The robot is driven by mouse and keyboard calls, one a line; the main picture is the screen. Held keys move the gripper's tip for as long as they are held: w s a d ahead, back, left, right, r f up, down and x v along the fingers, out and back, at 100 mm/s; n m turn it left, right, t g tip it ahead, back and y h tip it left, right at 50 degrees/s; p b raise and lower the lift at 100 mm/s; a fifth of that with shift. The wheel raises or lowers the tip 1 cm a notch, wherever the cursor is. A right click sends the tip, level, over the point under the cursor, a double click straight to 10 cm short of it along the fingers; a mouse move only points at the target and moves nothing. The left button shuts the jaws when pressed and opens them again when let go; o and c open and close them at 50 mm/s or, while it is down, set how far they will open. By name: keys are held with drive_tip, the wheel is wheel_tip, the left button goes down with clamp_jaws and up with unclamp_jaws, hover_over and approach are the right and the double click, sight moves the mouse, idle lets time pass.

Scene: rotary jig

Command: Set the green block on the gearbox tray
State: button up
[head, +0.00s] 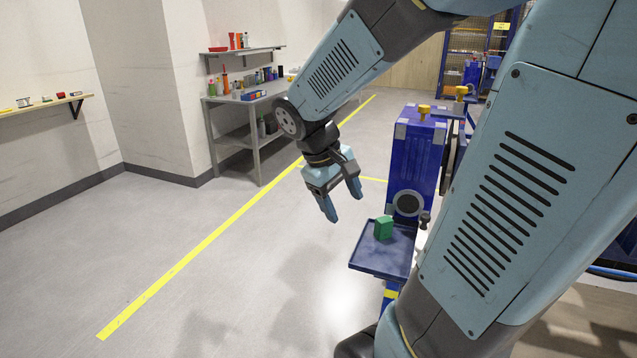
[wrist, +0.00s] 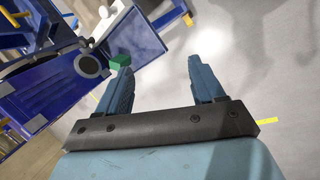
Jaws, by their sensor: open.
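The green block (head: 383,228) rests on the blue gearbox tray (head: 371,262), near the tray's back edge beside the blue gearbox housing (head: 414,160). My gripper (head: 345,207) is open and empty, above and to the left of the tray, with its fingers pointing down. In the wrist view the green block (wrist: 120,61) shows just beyond the left fingertip, apart from it as far as I can tell. The tray (wrist: 150,45) lies behind the block there.
A grey workbench (head: 247,100) with bottles and small items stands at the back left. A wall shelf (head: 45,104) holds small things at far left. A yellow floor line (head: 200,247) crosses clear floor left of the tray.

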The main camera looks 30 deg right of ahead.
drive_tip(key=s+a+r+m+t+y, duration=0.2)
drive_tip(key=s+a+r+t+y, duration=0.2)
drive_tip(key=a+r, duration=0.4)
drive_tip(key=shift+s+t, duration=0.75)
drive_tip(key=shift+t, duration=0.25)
drive_tip(key=shift+a+r, duration=0.1)
drive_tip(key=shift+c, duration=0.5)
